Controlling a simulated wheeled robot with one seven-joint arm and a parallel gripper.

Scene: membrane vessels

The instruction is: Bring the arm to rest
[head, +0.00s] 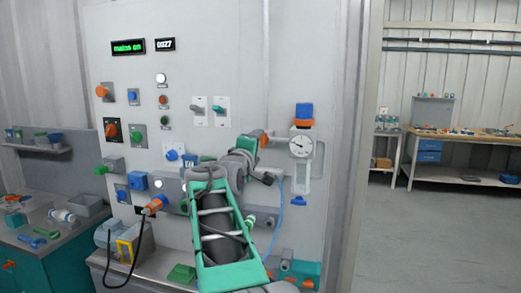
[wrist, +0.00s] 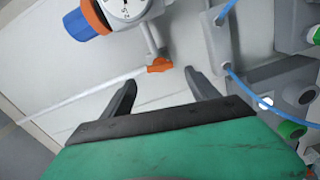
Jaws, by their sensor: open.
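My gripper (wrist: 163,90) is open, with its two dark fingers spread apart and nothing between them in the wrist view. It points toward the pale panel (head: 225,60). An orange tap handle (wrist: 160,64) on a short grey stem shows beyond the gap between the fingers, apart from them. My green arm reaches up across the lower middle of the panel in the head view and hides part of it. The fingers are too small to make out clearly there.
A round gauge (head: 300,146) with a blue knob (head: 304,111) sits right of my arm. A blue hose (head: 279,215) hangs close by. Several switches and knobs stick out at left. A side bench (head: 55,245) stands at far left. Open floor (head: 430,235) lies at right.

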